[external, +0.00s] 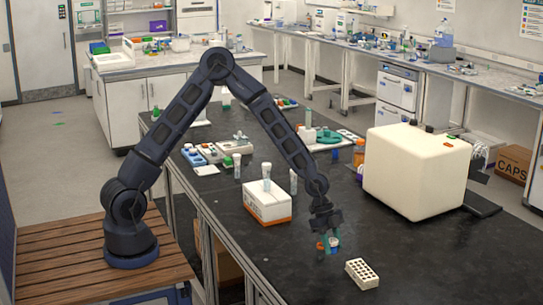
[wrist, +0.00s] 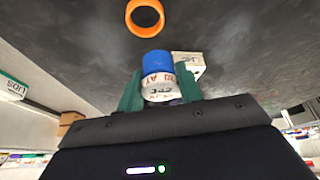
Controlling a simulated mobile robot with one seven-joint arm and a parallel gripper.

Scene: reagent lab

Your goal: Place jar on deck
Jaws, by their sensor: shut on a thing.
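My gripper (external: 329,246) is low over the black bench top, toward its front. Its green fingers also show in the wrist view (wrist: 160,92). They are shut on a small white jar (wrist: 160,88) with a blue lid (wrist: 156,62) and dark lettering on its label. The jar (external: 334,243) is small and partly hidden by the fingers in the external view. I cannot tell whether its base touches the bench. No surface is plainly marked as the deck.
An orange ring (wrist: 145,17) lies near the jar. A white rack with holes (external: 362,274) stands to the right. A white box with an orange base (external: 267,203) is at left, a large cream machine (external: 415,170) behind right. Bare bench (external: 440,265) lies at right.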

